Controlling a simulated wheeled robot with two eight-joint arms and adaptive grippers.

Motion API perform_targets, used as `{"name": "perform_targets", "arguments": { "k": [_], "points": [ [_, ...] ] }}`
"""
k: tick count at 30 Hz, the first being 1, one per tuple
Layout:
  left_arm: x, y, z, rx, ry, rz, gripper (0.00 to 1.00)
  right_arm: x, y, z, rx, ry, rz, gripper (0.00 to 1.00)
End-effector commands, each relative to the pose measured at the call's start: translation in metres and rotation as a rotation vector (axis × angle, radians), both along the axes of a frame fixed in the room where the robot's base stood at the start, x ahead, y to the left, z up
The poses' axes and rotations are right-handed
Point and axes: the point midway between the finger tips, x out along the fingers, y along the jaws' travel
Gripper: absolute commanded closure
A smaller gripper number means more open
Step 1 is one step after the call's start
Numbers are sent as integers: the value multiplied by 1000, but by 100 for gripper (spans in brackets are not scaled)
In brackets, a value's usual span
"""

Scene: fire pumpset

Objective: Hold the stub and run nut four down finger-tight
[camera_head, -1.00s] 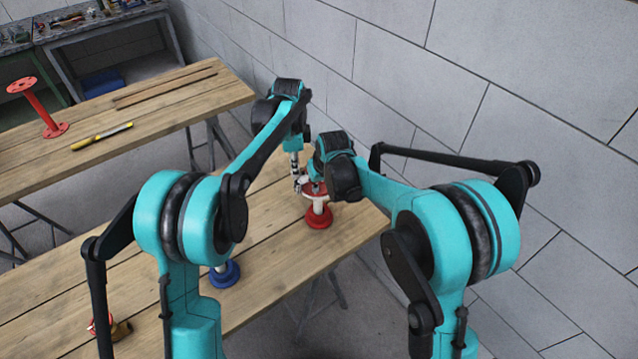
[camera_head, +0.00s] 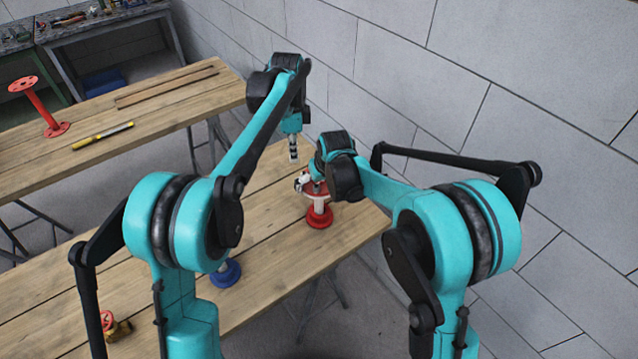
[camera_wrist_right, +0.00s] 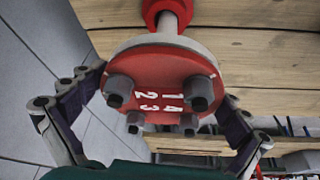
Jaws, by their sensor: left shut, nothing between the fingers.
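The stub is a pale pipe with a red base flange (camera_head: 319,217) and a red upper flange (camera_head: 322,191), standing upright at the table's far right. In the right wrist view its numbered red flange face (camera_wrist_right: 160,72) carries several dark bolt or nut ends. The one nearest the "4" (camera_wrist_right: 189,124) is at lower right; its tightness cannot be told. My right gripper (camera_wrist_right: 163,88) has a finger against each side of this flange; it also shows in the head view (camera_head: 308,182), partly hidden by its arm. My left gripper (camera_head: 293,158) is shut and empty, above and left of the stub, apart from it.
A blue flanged piece (camera_head: 226,273) stands on the near table (camera_head: 270,222), partly behind my left arm. A red and brass fitting (camera_head: 115,328) lies at lower left. The back table holds a red flanged pipe (camera_head: 40,106) and a yellow tool (camera_head: 103,135). A block wall is at right.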

Motion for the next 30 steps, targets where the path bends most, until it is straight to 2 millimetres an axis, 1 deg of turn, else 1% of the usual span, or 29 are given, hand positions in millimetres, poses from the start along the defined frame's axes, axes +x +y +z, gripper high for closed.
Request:
{"name": "perform_targets", "arguments": {
  "k": [5,8,11,18,21,25,30],
  "points": [
    [0,0,0,0,0,0,100,0,0,1,0,0,0,0],
    [0,0,0,0,0,0,100,-3,-1,7,1,0,0,0],
    [0,0,0,0,0,0,100,-8,-3,21,1,0,0,0],
    [0,0,0,0,0,0,100,-27,-11,70,1,0,-1,0],
    [0,0,0,0,0,0,100,-34,-13,87,1,0,-1,0],
    [0,0,0,0,0,0,100,-40,-15,103,1,0,-1,0],
    [0,0,0,0,0,0,100,-43,-17,111,0,0,-1,0]
  ]
}}
